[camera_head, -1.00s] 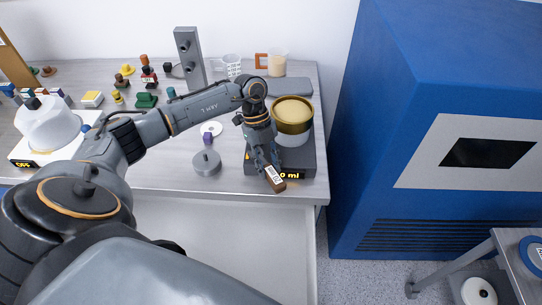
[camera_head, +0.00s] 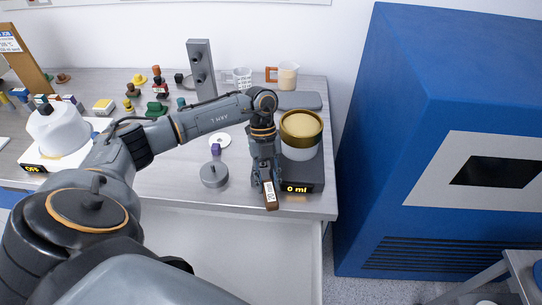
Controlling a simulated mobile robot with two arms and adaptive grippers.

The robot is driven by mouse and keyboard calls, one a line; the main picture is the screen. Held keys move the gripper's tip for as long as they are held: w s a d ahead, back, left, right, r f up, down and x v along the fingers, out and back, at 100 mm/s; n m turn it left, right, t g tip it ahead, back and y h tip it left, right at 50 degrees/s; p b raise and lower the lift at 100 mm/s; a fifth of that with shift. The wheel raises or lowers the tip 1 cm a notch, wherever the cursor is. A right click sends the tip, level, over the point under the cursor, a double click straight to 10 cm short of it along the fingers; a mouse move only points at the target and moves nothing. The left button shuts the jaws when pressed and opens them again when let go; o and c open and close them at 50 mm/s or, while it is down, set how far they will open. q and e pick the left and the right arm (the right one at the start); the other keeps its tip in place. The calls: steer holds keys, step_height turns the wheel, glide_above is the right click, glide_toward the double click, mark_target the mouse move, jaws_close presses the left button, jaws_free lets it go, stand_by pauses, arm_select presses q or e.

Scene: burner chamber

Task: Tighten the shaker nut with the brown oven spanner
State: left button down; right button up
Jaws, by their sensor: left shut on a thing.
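My left gripper (camera_head: 268,183) is shut on a brown piece (camera_head: 271,203) with a white label, likely the brown oven spanner. Only its end shows below the fingers; the gripper hides the rest. The gripper is at the front left edge of a dark device (camera_head: 314,176) with a "0 ml" display, and overlaps it in the picture. A white vessel with a gold rim (camera_head: 301,124) stands on that device. A grey round piece with a knob (camera_head: 214,175) sits left of the gripper. I cannot make out the shaker nut. My right gripper is out of view.
Small coloured items and a white domed device (camera_head: 55,130) stand at left. A large blue cabinet (camera_head: 450,110) rises at right. The bench front (camera_head: 230,205) is clear.

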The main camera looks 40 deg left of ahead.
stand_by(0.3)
arm_select(q)
steer(key=shift+s+a+m+g+y+b, duration=0.25)
steer(key=shift+s+a+m, duration=0.1)
steer(key=shift+m, duration=0.3)
steer(key=shift+s+a+m+g+y+b, duration=0.2)
steer(key=shift+a+m, duration=0.1)
steer(key=shift+m, duration=0.35)
steer(key=shift+s+a+m+b, duration=0.25)
steer(key=shift+a+m+b, duration=0.2)
steer(key=shift+m, duration=0.25)
steer(key=shift+s+a+y, duration=0.1)
steer(key=shift+y, duration=0.15)
steer(key=shift+d+p, duration=0.25)
steer(key=shift+p, duration=0.05)
